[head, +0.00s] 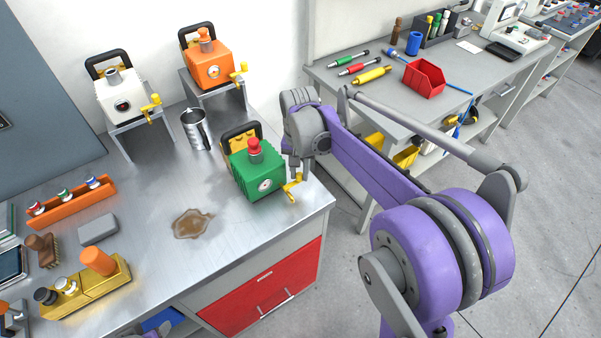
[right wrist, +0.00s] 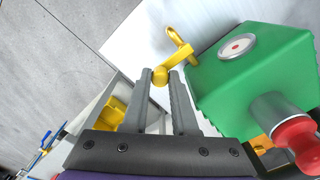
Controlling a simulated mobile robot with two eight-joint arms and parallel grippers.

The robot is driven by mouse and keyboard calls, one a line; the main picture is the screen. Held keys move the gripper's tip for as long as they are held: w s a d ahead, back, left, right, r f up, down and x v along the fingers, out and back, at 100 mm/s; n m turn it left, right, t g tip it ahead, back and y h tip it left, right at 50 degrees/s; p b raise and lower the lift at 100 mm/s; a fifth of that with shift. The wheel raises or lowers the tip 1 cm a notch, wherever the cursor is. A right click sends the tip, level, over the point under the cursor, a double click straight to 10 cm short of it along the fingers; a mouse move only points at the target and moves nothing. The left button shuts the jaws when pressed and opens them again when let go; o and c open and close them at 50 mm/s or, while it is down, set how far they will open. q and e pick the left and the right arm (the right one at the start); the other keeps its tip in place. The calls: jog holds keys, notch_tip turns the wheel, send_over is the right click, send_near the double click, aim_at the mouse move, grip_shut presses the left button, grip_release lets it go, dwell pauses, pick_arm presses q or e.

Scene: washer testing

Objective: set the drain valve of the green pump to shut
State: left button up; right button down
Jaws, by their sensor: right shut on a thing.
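The green pump (head: 252,176) stands near the front right corner of the steel bench, with a black handle, a red cap and a round gauge. Its yellow drain valve (head: 292,187) sticks out at its right side, and the lever shows in the right wrist view (right wrist: 177,56). My right gripper (head: 292,172) reaches down beside the pump; in the right wrist view its fingers (right wrist: 160,78) are shut on the yellow valve at its round hub. The lever extends beyond the fingertips. I cannot tell the valve's exact setting. My left gripper is not in view.
A white pump (head: 121,98) and an orange pump (head: 208,66) stand on stands behind, with a metal jug (head: 195,130) between. A brown puddle (head: 192,223) lies on the bench (head: 235,232). A second bench (head: 385,105) with tools and a red bin (head: 424,78) stands right.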

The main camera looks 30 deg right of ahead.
jog(key=shift+w, duration=0.1)
dwell(0.3)
jog(key=c, duration=0.7)
grip_release()
